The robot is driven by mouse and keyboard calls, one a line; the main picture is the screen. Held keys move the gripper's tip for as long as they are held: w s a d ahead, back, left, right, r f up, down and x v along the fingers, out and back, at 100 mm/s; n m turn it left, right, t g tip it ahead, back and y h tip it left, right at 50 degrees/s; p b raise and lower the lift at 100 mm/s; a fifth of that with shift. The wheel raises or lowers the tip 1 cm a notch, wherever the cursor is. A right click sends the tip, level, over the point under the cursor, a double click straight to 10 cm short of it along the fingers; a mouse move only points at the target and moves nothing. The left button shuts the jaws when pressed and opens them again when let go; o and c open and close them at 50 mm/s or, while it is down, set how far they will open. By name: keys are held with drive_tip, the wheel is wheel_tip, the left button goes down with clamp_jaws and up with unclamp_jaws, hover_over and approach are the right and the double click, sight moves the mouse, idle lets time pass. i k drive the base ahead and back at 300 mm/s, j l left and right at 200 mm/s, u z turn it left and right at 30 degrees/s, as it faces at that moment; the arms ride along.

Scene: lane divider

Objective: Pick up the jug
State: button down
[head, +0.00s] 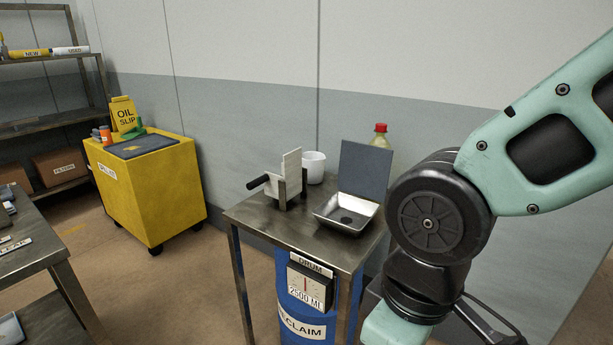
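A white jug-like vessel (314,167) stands upright at the back of the metal table (250,219), near the wall. Its lower left part is close behind a white upright block in a stand, and no handle is clear from here. My arm comes in from the right and bends down at the table's right side. Its lower end runs out of the bottom of the picture, and no fingertips can be made out. The arm is well apart from the white jug.
On the table are a stand with a black handle (258,182), a metal tray (334,222) with a grey upright panel (366,168), and a red-capped bottle (380,136) partly hidden. A blue drum (290,308) is below. A yellow cart (165,190) stands left, with open floor between.

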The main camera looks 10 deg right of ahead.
sight(314, 162)
drive_tip(key=k+l, duration=0.1)
drive_tip(key=i+j, duration=0.15)
drive_tip(key=j, duration=0.2)
drive_tip(key=i+j, duration=0.1)
drive_tip(key=j, duration=0.2)
drive_tip(key=i+j, duration=0.15)
drive_tip(key=j, duration=0.2)
drive_tip(key=i+j+z, duration=0.1)
drive_tip(key=j, duration=0.2)
drive_tip(key=i+j+z, duration=0.15)
drive_tip(key=i+j, duration=1.3)
drive_tip(key=i, duration=0.25)
